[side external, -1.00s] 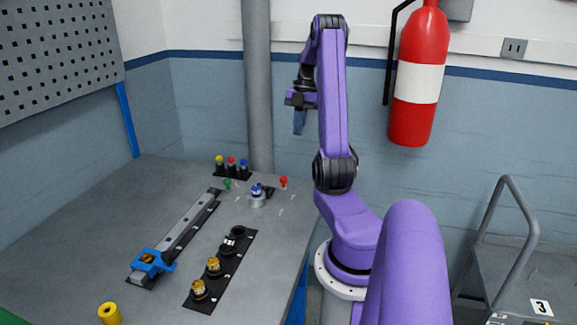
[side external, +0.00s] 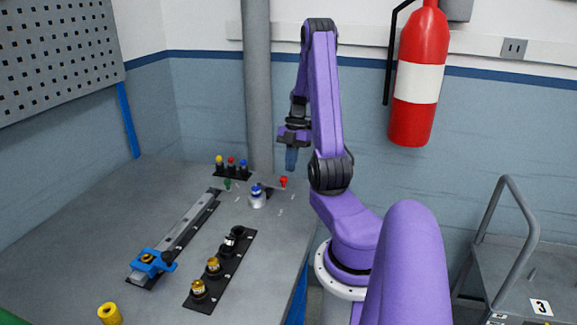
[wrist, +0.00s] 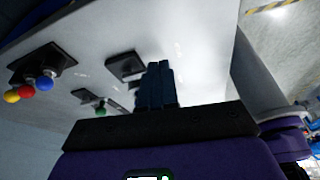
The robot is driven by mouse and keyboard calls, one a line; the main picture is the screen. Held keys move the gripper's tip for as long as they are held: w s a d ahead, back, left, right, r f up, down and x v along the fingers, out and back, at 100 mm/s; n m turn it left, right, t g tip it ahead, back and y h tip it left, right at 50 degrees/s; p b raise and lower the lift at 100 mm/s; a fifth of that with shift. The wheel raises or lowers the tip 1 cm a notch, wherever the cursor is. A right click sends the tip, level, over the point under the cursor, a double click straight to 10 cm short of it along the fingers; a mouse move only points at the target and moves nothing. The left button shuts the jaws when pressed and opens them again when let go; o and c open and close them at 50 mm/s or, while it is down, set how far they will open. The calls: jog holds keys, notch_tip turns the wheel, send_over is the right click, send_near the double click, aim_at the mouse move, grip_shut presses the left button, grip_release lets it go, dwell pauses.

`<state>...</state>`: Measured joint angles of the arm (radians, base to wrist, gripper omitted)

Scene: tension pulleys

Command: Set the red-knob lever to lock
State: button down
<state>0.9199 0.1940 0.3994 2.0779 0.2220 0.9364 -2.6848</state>
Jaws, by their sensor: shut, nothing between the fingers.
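A single red knob (side external: 283,181) stands on the bench near its back right edge, beside the blue-topped pulley post. Another red knob (side external: 231,161) sits between a yellow and a blue one on a black base at the back; that trio also shows in the wrist view, its red knob (wrist: 27,91) at the left. My gripper (side external: 291,169) points down with its blue fingers together and empty. In the side view its tips appear slightly above and right of the single red knob; the depth gap is unclear. In the wrist view, the fingers (wrist: 160,66) cover part of the bench, and the single red knob is not visible.
A blue-topped post (side external: 257,196) and a green knob (side external: 227,184) stand nearby. A rail with a blue carriage (side external: 151,263) and a black plate with gold pulleys (side external: 213,267) lie toward the front. A grey column (side external: 258,90) rises behind the bench.

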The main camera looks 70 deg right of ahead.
jog(key=shift+w+a+f, duration=0.1)
jog(key=shift+w+a, duration=0.05)
jog(key=shift+a, duration=0.7)
jog(key=shift+s+a+m+t, duration=0.3)
jog(key=shift+a+m, duration=0.4)
jog(key=shift+m, duration=0.4)
jog(key=shift+a, duration=0.2)
jog(key=a+m, duration=0.1)
jog(key=a+m+t, duration=0.1)
jog(key=m, duration=0.1)
jog(key=shift+s+h, duration=0.1)
jog(key=shift+h, duration=0.3)
jog(key=shift+w+a+m, duration=0.25)
jog(key=shift+a+m, duration=0.05)
jog(key=shift+a, duration=0.8)
jog(key=shift+w+a, duration=0.35)
jog(key=shift+a, duration=0.45)
